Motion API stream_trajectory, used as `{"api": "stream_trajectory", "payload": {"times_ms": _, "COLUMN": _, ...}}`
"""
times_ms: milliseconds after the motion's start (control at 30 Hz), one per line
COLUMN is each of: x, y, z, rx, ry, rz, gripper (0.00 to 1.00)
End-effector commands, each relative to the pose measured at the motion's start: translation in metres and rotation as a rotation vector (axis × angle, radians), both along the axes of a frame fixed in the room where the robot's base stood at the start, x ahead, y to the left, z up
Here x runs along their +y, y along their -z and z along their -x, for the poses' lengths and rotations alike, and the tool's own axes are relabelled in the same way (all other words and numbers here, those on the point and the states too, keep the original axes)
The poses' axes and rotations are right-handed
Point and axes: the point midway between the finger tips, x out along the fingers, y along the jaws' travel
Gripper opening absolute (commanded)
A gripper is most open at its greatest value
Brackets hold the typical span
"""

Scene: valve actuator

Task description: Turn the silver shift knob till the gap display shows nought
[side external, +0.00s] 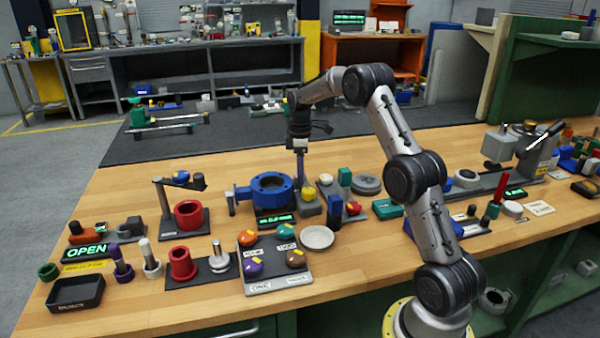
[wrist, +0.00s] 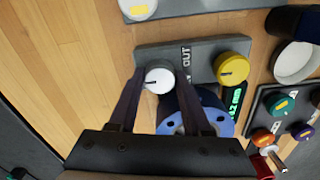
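The silver knob (wrist: 158,80), pale-topped with a dark pointer mark, sits on a grey panel (wrist: 205,60) in the wrist view. The two fingers of my gripper (wrist: 160,76) stand on either side of it; whether they press on it is not clear. In the side view, my gripper (side external: 300,178) points straight down at this panel, and the silver knob is hidden. The green-lit gap display (wrist: 236,101) is partly visible; its text ends in "mm", but the full number is not legible. The display also shows in the side view (side external: 275,220).
A yellow knob (wrist: 232,68) shares the panel, close right of my fingers. A blue ring-shaped valve body (side external: 270,187) stands beside the panel. A board with coloured knobs (side external: 277,285) and a pale dish (side external: 317,237) lie in front. Bare wood (wrist: 65,70) lies left.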

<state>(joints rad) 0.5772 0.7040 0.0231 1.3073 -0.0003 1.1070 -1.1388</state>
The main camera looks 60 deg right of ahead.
Motion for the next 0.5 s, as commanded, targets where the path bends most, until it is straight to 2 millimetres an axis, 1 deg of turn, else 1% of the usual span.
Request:
{"api": "stream_trajectory", "payload": {"times_ms": 33, "x": 0.0001, "y": -0.0002, "z": 0.0, "rx": 0.0, "ry": 0.0, "rz": 0.0, "gripper": 0.36}}
{"api": "stream_trajectory", "payload": {"times_ms": 233, "x": 0.0002, "y": -0.0004, "z": 0.0, "rx": 0.0, "ry": 0.0, "rz": 0.0, "gripper": 0.0}}
{"api": "stream_trajectory", "payload": {"times_ms": 500, "x": 0.0002, "y": -0.0006, "z": 0.0, "rx": 0.001, "ry": 0.02, "rz": -0.001, "gripper": 0.0}}
